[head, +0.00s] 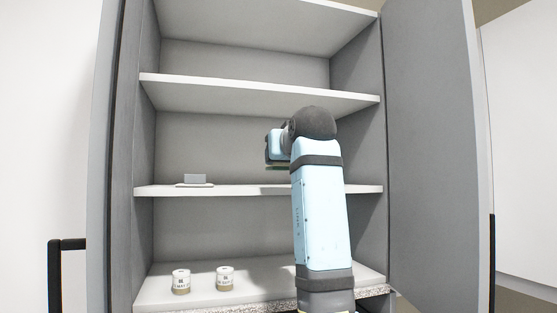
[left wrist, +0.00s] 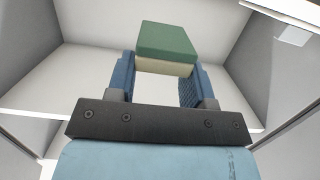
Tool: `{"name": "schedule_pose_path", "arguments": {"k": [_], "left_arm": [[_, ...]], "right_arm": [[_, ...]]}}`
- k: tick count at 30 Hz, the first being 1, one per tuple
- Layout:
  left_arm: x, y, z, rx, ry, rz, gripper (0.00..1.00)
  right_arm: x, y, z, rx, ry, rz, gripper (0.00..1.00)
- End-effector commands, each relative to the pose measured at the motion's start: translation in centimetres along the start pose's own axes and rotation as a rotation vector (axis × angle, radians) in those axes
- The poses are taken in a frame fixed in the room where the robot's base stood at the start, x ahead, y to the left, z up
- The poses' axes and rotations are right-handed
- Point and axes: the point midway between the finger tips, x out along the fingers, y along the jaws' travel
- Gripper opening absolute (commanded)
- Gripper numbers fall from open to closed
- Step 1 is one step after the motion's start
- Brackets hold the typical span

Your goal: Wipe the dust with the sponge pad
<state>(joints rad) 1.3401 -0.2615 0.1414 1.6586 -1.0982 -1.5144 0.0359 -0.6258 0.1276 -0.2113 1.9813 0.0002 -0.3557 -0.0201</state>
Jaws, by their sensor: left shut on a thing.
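The sponge pad (left wrist: 166,42) is green on one face and cream on the other. In the left wrist view it sits between the two blue fingers of my left gripper (left wrist: 163,68), which is shut on it. In the head view my left gripper (head: 276,148) is inside the open cabinet, above the middle shelf (head: 240,190), and a thin strip of the pad (head: 278,167) shows under it. A darker patch, perhaps a shadow, lies on that shelf below the gripper. I cannot clearly make out any dust. My right gripper is not in view.
A grey block (head: 195,178) on a flat white piece is on the middle shelf at left. Two labelled jars (head: 181,281) (head: 225,278) stand on the bottom shelf (head: 265,287). The upper shelf (head: 230,90) is bare. An open door (head: 432,150) stands at right.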

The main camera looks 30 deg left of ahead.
Motion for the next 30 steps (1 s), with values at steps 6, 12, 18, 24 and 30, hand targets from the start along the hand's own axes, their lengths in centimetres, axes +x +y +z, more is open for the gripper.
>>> {"name": "schedule_pose_path", "arguments": {"k": [6, 12, 18, 24, 30], "left_arm": [[-2.2, 0.0, 0.5, 0.0, 0.0, 0.001, 0.18], [-4.1, 0.0, 0.9, -0.001, 0.0, 0.002, 0.18], [-6.1, 0.1, 1.2, 0.0, 0.001, 0.003, 0.18], [-8.1, 0.0, 1.6, 0.0, 0.001, 0.003, 0.18], [-10.0, 0.0, 1.9, -0.001, 0.0, 0.003, 0.18]], "right_arm": [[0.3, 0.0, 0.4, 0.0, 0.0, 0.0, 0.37], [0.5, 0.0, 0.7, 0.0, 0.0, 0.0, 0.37], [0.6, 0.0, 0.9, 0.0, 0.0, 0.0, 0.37], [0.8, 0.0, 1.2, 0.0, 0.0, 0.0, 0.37], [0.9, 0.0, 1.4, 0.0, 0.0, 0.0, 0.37]]}}
